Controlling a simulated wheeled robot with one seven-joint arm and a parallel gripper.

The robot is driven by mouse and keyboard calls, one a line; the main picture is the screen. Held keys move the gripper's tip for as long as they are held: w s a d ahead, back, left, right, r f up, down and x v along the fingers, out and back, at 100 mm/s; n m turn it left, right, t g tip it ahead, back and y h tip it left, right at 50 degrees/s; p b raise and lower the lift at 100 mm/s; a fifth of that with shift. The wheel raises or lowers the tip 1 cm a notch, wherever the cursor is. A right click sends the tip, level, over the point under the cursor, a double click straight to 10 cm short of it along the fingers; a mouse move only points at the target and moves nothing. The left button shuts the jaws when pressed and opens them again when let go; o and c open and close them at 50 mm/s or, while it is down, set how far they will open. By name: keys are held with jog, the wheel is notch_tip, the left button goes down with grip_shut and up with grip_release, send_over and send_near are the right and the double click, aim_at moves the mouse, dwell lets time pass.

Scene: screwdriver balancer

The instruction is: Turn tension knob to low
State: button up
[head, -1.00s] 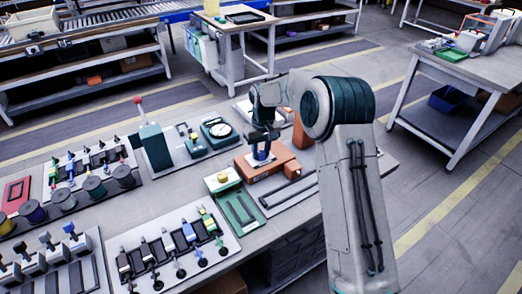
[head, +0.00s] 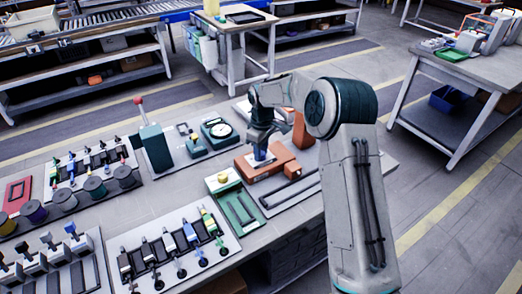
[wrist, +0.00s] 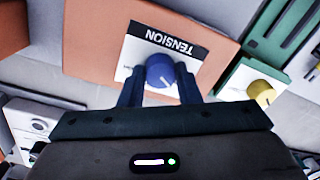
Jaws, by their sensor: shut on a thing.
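The blue tension knob (wrist: 160,72) sits on a white plate marked TENSION (wrist: 178,44) on the orange balancer housing (wrist: 85,38). In the wrist view my gripper (wrist: 160,88) has one finger on each side of the knob and is shut on it. In the head view the gripper (head: 262,148) reaches down onto the orange housing (head: 288,160), and the blue knob (head: 260,154) shows below it. The knob's pointer and any low mark cannot be read here.
A green unit with a yellow knob (wrist: 262,92) stands close beside the housing. A round dial gauge (head: 218,129) and a green block with a red-tipped lever (head: 154,145) stand to the left. Racks of small tools (head: 165,250) fill the bench front.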

jog(key=shift+r, duration=0.1)
dwell(0.3)
jog(key=o, duration=1)
jog(key=shift+a, duration=0.1)
jog(key=r, duration=1.3)
jog(key=shift+w+d+r, duration=0.2)
jog(key=shift+w+r, duration=0.1)
jog(key=shift+r, duration=0.1)
